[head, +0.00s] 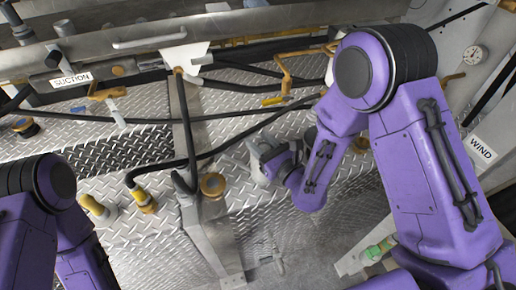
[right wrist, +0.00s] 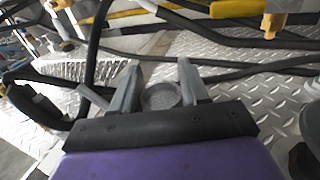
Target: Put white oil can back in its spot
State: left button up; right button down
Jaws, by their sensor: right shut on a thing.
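My right gripper (head: 264,158) reaches down over the diamond-plate floor near the middle of the head view. In the right wrist view, my right gripper (right wrist: 157,90) has its two grey fingers on either side of a round, pale grey thing (right wrist: 160,96) and is shut on it. This thing may be the white oil can, but only its rounded end shows and I cannot be sure. In the head view my gripper and forearm mostly hide it. My left arm shows at the lower left, but its gripper is out of view.
Black hoses (head: 188,130) cross the diamond-plate floor (head: 150,235) and hang close to my right gripper. A metal post (head: 205,232) stands left of it. Yellow-ended nozzles (head: 143,200) lie at the left. A wall with a gauge (head: 473,54) is at the right.

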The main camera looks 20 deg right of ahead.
jog(key=shift+w+f, duration=0.15)
jog(key=shift+w, duration=0.3)
jog(key=shift+f, duration=0.1)
jog(key=c, duration=0.6)
grip_release()
jog(key=shift+s, duration=0.3)
pick_arm(q)
jog(key=shift+w+f, duration=0.1)
jog(key=shift+w, duration=0.1)
pick_arm(e)
jog(key=shift+o, duration=0.2)
jog(key=shift+w, duration=0.1)
